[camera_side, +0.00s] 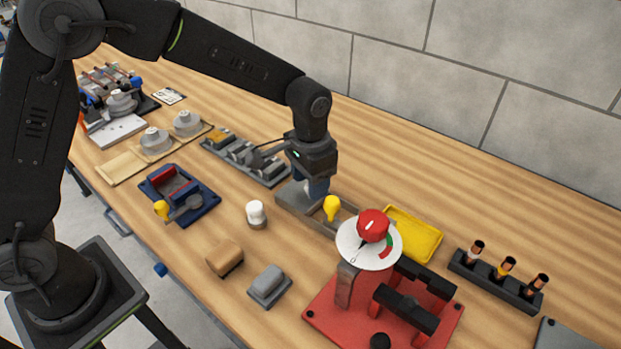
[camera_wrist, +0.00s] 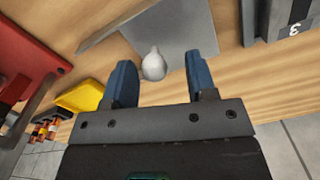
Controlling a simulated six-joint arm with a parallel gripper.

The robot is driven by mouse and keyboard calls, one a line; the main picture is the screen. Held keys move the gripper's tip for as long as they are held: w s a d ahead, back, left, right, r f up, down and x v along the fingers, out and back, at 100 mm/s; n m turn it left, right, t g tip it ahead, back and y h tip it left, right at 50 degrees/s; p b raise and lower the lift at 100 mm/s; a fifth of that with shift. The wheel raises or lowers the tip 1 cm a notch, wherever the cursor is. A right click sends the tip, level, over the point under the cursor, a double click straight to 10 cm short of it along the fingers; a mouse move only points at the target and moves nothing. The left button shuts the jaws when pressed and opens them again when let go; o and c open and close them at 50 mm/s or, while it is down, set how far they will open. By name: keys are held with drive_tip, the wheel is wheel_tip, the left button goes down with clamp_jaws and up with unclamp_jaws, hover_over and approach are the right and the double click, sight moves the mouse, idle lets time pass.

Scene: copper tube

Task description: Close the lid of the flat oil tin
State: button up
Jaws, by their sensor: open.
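A low grey box that looks like the flat oil tin (camera_side: 288,199) lies below my gripper (camera_side: 318,188) in the side view. In the wrist view, a flat grey plate (camera_wrist: 190,28), which seems to be its lid, carries a pale rounded knob (camera_wrist: 154,67). My gripper (camera_wrist: 160,62) is open, its blue fingers on either side of the knob, which appears nearer the left finger. I cannot tell whether either finger touches it. The lid's hinge and exact angle are hidden by the gripper in the side view.
A yellow knob (camera_side: 332,206) stands close to my gripper. A yellow tray (camera_side: 418,236) and a red fixture with a dial (camera_side: 369,252) are to the right. A grey rack (camera_side: 236,152) lies to the left.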

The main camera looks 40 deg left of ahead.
wheel_tip(320, 180, up, 14)
idle(0.6)
drive_tip(key=shift+f, duration=0.1)
drive_tip(key=s+a+n+t, duration=0.1)
drive_tip(key=s+a+t, duration=0.1)
drive_tip(key=s+a, duration=0.2)
drive_tip(key=s+a+r+n+t, duration=0.1)
drive_tip(key=s+a, duration=0.3)
drive_tip(key=s, duration=0.6)
drive_tip(key=s+a+n+t, duration=0.1)
drive_tip(key=s+a, duration=0.3)
drive_tip(key=s, duration=0.4)
drive_tip(key=shift+a+r+n+t, duration=0.2)
drive_tip(key=shift+r+n+t, duration=0.1)
drive_tip(key=shift+t, duration=0.5)
